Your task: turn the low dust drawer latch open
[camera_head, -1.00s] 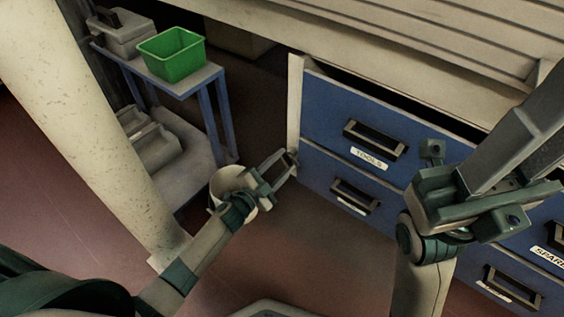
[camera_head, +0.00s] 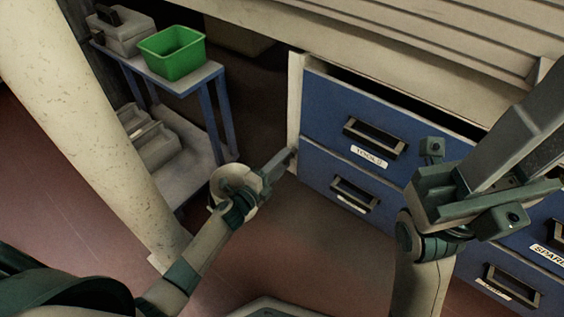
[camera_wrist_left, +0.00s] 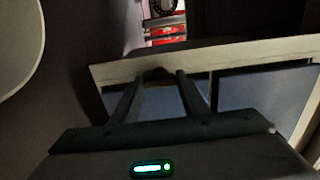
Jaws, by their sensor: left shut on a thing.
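My left gripper (camera_head: 285,160) reaches to the near end of the pale cabinet's side panel (camera_head: 295,95), low down beside the blue drawers. It is shut on a small dark piece, apparently the latch (camera_wrist_left: 155,74), which shows between its fingertips at the panel edge in the left wrist view. In the head view the gripper itself hides the latch, and its turned angle cannot be read. My right gripper (camera_head: 510,195) is in front of the drawers at the right; its jaw state is unclear.
The upper blue drawer (camera_head: 330,105) is labelled TOOLS; another drawer (camera_head: 318,170) lies below it. A blue-legged side table (camera_head: 190,88) with a green bin (camera_head: 172,55) stands at the back left. A thick pale column (camera_head: 85,110) stands at the left. The floor before the drawers is clear.

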